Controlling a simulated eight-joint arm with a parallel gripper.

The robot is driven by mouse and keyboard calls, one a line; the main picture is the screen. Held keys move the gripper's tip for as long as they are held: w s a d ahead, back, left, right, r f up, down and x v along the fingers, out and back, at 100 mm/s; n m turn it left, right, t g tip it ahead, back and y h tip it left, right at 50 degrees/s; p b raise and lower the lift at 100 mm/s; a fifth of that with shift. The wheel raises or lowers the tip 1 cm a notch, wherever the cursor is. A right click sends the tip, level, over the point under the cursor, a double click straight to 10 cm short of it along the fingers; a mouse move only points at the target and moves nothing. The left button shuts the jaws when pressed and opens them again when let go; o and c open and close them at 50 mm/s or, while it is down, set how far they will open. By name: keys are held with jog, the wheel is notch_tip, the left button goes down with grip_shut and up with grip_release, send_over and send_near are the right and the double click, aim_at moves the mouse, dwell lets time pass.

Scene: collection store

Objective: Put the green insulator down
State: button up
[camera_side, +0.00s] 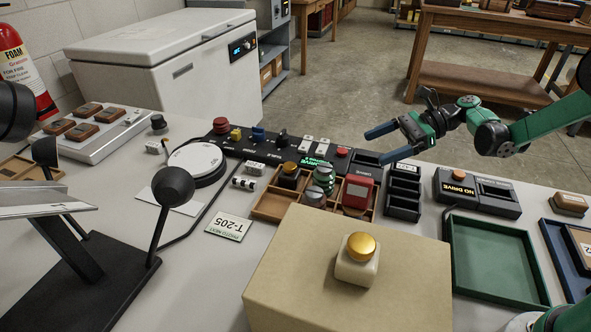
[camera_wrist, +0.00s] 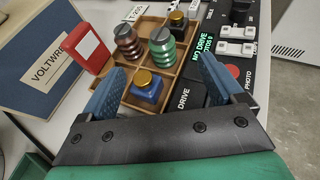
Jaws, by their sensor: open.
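The green insulator (camera_side: 323,178) is ribbed with a grey top and stands upright in a compartment of the wooden tray (camera_side: 266,209). In the wrist view the green insulator (camera_wrist: 162,50) stands beyond my fingertips, apart from them, between the two fingers in the picture. My gripper (camera_side: 382,144) is open and empty, above and to the right of the tray in the side view. Its blue fingers frame the tray in the wrist view (camera_wrist: 160,88). A brown ribbed insulator (camera_wrist: 128,42) stands beside the green one.
A gold-capped blue jar (camera_wrist: 146,92) sits nearest my fingers. A dark gold-capped piece (camera_side: 289,172) and a red box (camera_side: 357,192) stand by the insulators. A large beige box (camera_side: 300,270) fills the front. Black bins (camera_side: 404,190) and a green tray (camera_side: 497,258) lie right.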

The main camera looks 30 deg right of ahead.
jog(key=s+a+r+n+t+h, duration=0.1)
jog(key=s+r+n+h, duration=0.1)
jog(key=s+n+h, duration=0.4)
jog(key=s+a+r+n+t+h, duration=0.1)
jog(key=s+n+h, duration=0.5)
jog(key=n, duration=0.9)
notch_tip(320, 180, up, 3)
jog(key=shift+s+a+f+n+t+h, duration=0.2)
jog(key=shift+s+a+n+t+h, duration=0.1)
jog(key=shift+s+a+t+h, duration=0.15)
